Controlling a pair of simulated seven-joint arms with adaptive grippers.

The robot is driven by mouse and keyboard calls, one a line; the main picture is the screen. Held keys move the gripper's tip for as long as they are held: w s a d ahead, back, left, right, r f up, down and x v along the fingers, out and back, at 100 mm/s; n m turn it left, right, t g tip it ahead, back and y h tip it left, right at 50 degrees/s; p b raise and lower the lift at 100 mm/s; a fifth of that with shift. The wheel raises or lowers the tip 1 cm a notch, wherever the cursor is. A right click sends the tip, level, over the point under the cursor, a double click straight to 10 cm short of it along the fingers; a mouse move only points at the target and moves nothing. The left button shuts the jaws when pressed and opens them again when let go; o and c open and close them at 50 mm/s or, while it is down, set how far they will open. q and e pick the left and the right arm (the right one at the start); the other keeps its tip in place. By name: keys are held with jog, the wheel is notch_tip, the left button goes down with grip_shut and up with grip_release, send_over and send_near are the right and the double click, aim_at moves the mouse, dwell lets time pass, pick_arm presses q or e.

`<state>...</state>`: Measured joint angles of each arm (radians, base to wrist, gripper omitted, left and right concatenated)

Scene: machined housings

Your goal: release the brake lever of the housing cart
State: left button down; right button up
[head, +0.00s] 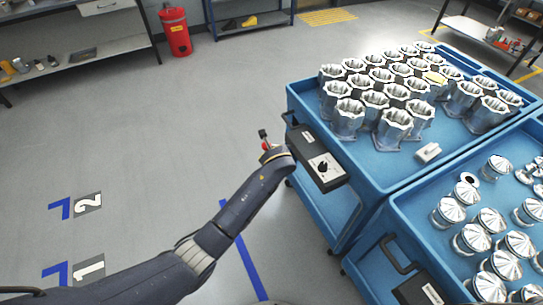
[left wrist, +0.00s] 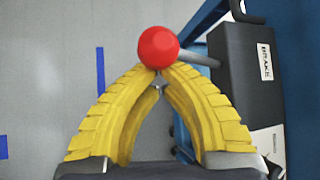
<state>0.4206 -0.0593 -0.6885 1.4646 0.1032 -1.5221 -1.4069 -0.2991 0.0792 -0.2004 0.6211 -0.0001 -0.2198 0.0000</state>
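The blue housing cart (head: 352,180) stands right of centre in the head view, with a dark box (head: 318,158) on its near left side. In the left wrist view this box (left wrist: 240,75) bears a "BRAKE" label. A grey lever rod (left wrist: 200,59) runs left from it to a red ball knob (left wrist: 158,47). My left gripper (left wrist: 160,70) has yellow fingers whose tips meet at the knob's lower edge. The knob is not between the fingers; whether they touch it is unclear. In the head view my left wrist hides the fingers. My right gripper is in neither view.
Several metal housings (head: 396,122) stand on the cart's top. A second blue cart (head: 415,210) with round metal parts stands close at right. A red bin (head: 176,32) and shelves are at the back.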

pick_arm(q)
jog(key=shift+w+a+r, duration=0.1)
jog(key=shift+w+r, duration=0.2)
jog(key=shift+r, duration=0.05)
notch_tip(320, 180, down, 4)
jog(key=f, duration=0.1)
jog(key=d+v, duration=0.2)
jog(key=v, duration=0.9)
jog(key=shift+w, duration=0.2)
